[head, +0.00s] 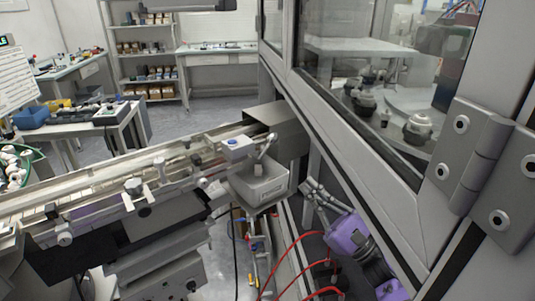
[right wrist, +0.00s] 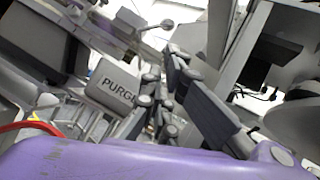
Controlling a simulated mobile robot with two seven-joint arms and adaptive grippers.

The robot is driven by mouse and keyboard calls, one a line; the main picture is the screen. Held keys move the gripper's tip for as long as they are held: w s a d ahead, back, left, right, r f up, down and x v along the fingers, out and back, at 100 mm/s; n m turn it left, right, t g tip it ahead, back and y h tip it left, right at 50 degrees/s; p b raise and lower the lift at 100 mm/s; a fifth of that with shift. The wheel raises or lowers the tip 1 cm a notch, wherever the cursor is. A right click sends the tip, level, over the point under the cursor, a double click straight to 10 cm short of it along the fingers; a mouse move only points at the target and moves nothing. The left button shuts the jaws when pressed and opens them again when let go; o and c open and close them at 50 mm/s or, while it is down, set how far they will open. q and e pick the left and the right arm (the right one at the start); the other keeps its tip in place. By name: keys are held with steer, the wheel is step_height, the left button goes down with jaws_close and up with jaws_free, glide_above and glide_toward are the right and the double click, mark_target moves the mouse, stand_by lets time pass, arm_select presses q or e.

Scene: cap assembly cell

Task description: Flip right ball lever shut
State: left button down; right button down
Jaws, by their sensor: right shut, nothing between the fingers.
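The right ball lever (head: 266,145) is at the right end of the long rail, by a small block with a blue button. Its arm slants up to a grey ball end. In the right wrist view a ball-ended lever (right wrist: 155,25) shows beyond the fingers, above a grey box marked "PURGE". My right gripper (head: 310,186), with a purple body, is below and to the right of the lever, apart from it. Its fingers are shut and empty, and they also show in the right wrist view (right wrist: 162,92). My left gripper is not in view.
The grey purge box (head: 262,186) hangs below the lever, left of my right gripper. A framed glass enclosure (head: 350,110) rises close on the right. The rail (head: 95,190) carries several other knobs. Red hoses (head: 290,255) run below.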

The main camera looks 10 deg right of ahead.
stand_by(0.4)
